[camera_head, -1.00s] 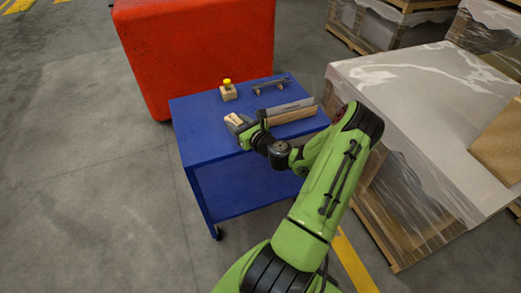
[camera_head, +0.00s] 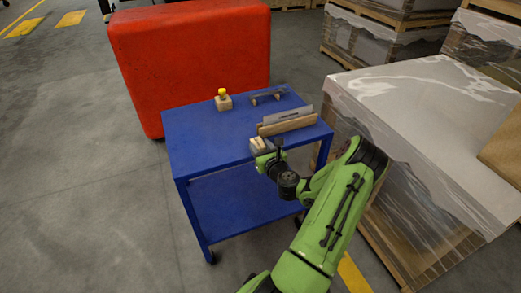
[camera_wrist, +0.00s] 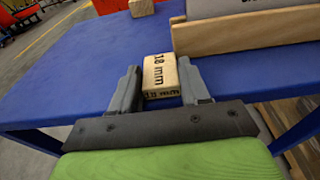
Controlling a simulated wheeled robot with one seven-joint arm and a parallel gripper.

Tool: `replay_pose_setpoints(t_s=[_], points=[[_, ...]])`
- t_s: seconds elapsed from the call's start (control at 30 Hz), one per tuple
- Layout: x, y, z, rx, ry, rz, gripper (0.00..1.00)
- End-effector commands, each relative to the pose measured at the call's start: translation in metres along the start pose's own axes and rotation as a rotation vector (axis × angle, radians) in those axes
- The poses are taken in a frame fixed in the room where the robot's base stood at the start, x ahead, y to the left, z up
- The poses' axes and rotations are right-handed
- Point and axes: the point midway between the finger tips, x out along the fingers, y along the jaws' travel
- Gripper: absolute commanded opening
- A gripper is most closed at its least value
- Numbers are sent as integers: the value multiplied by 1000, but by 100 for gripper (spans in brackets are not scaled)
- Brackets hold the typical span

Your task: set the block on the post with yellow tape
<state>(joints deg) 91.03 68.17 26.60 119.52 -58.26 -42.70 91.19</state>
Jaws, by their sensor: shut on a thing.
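A pale wooden block (camera_wrist: 160,72) printed "18 mm" sits between the two grey fingers of my gripper (camera_wrist: 158,88), which is shut on it. In the head view my gripper (camera_head: 262,158) and the block (camera_head: 257,144) are at the front edge of the blue cart top. The post with yellow tape (camera_head: 223,94) stands upright on a small wooden base (camera_head: 223,103) towards the back left of the cart. In the wrist view only a wooden piece (camera_wrist: 141,7), probably that base, shows at the top edge; the yellow tape is out of frame.
A wooden rack with a grey plate (camera_head: 288,121) stands on the cart (camera_head: 190,140), right of the block. A small bar-like fixture (camera_head: 267,96) lies behind it. The left of the cart top is clear. A red box (camera_head: 190,60) stands behind; wrapped pallets (camera_head: 420,100) stand right.

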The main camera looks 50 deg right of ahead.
Motion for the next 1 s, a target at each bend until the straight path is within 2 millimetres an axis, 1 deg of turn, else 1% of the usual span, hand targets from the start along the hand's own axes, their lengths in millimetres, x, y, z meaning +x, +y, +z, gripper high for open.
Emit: replay_pose_setpoints(t_s=[0.13,0.17,0.3,0.33,0.57,0.63,0.67,0.77,0.9,1.0], points=[[0,0,-2,1,0,0,13],[0,0,-3,0,0,0,47],[0,0,-2,0,0,0,69],[0,0,-2,0,0,0,71],[0,0,-1,0,0,0,71],[0,0,3,0,0,0,71],[-4,0,1,2,2,0,71],[-24,-1,-1,7,5,-2,71],[-63,-1,0,11,4,-5,71],[-88,-1,0,11,4,-4,71]])
